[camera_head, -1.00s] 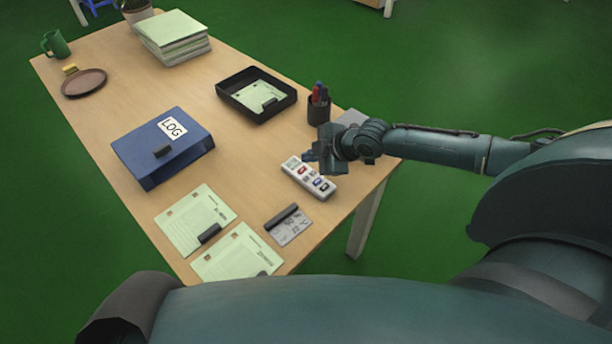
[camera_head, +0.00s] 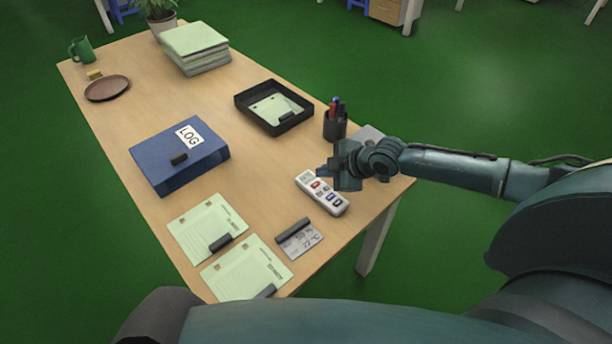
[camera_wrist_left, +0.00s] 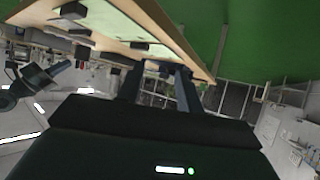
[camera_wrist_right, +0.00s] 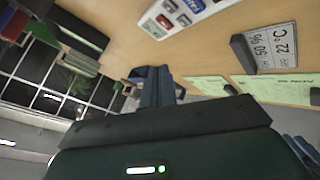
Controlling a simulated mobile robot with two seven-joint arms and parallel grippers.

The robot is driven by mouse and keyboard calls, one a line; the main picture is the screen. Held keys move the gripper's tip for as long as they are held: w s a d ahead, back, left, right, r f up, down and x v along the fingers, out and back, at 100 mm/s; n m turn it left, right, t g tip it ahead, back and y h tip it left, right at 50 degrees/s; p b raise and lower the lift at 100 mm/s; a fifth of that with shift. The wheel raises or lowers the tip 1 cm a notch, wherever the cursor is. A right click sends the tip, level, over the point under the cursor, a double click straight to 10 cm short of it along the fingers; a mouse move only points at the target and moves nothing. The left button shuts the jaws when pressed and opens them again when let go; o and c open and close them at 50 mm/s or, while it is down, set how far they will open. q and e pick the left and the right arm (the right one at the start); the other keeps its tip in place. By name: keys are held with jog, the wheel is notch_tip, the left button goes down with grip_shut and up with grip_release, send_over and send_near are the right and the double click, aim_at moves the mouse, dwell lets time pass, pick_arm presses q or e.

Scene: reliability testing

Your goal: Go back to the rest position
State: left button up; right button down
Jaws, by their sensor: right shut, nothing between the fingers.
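My right gripper (camera_head: 328,172) is shut and empty. It hovers by the right side of the table, just beyond the white button panel (camera_head: 321,193), apart from it as far as I can tell. In the right wrist view its two fingers (camera_wrist_right: 158,86) lie together with nothing between them. My left gripper is outside the head view. In the left wrist view its fingers (camera_wrist_left: 158,84) stand apart with nothing held, close to the table edge.
The wooden table (camera_head: 250,170) holds a blue LOG binder (camera_head: 180,155), black tray (camera_head: 273,107), pen cup (camera_head: 335,124), green sheets (camera_head: 207,228), a temperature card (camera_head: 300,238), paper stack (camera_head: 196,47), brown plate (camera_head: 107,88) and green mug (camera_head: 80,49). Green floor beyond the table's right side is clear.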

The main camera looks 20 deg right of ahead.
dwell(0.3)
